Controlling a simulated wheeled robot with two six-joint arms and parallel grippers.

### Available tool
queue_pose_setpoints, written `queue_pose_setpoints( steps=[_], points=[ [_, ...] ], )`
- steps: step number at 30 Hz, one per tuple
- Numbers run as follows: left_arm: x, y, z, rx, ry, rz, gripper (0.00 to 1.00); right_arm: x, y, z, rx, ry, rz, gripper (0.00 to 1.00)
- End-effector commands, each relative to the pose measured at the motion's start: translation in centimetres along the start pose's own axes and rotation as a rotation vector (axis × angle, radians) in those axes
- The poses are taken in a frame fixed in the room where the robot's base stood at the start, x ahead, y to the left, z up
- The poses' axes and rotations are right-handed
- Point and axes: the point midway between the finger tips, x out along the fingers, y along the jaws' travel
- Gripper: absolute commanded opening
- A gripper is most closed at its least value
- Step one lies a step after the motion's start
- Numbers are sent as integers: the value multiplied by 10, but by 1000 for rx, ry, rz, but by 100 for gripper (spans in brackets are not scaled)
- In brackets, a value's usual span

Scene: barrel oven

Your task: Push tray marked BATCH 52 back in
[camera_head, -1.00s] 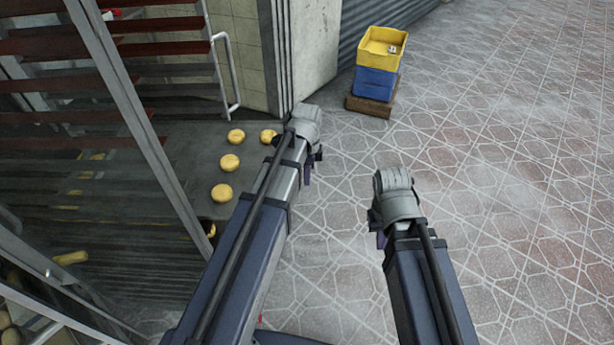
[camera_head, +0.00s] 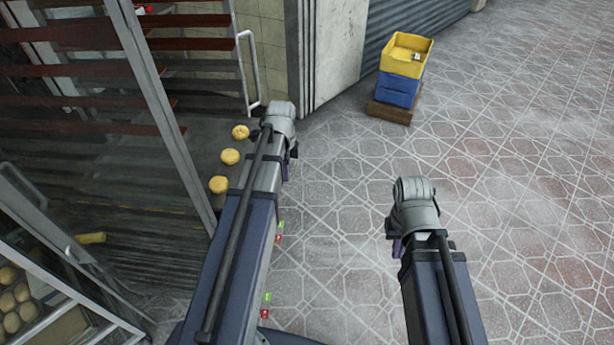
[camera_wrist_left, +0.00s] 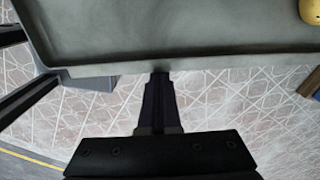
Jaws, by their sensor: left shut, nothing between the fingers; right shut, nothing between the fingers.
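A dark grey tray (camera_head: 205,133) with several round yellow buns sticks out of the rack at the left in the head view. Part of it is hidden behind my left arm. In the left wrist view the tray's front rim (camera_wrist_left: 230,65) crosses the upper picture, with a bun (camera_wrist_left: 311,11) at the top right. My left gripper (camera_wrist_left: 160,78) is shut and empty, its tip up against this rim. In the head view its fingers are mostly hidden behind the wrist. My right gripper (camera_head: 397,247) is shut and empty over open floor. No BATCH 52 marking is readable.
The rack's upright metal post (camera_head: 165,110) and reddish shelves (camera_head: 70,65) stand at the left. A glass-sided case with buns (camera_head: 20,300) is at the lower left. Yellow (camera_head: 407,54) and blue (camera_head: 399,89) crates are stacked by the shutter. Tiled floor at the right is clear.

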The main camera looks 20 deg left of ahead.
Motion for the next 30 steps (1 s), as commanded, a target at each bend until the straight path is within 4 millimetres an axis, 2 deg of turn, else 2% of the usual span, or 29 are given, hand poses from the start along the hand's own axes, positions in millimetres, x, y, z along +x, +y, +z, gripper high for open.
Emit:
queue_pose_setpoints(
  steps=[1, 3, 15, 21, 30],
  points=[
    [0, 0, 20, -9, -4, -1, 0, 0, 0, 0, 0, 0, 0, 0],
    [0, 0, 41, -9, -5, -1, 0, 0, 0, -1, 0, 0, 0, 0],
    [0, -1, 156, -7, -5, -1, 0, 0, 0, 0, 0, 0, 0, 0],
    [0, 0, 183, -4, -5, -1, 0, 0, 0, 0, 0, 0, 0, 0],
    [0, 0, 185, -1, -4, -1, 0, 0, 0, 0, 0, 0, 0, 0]
  ],
)
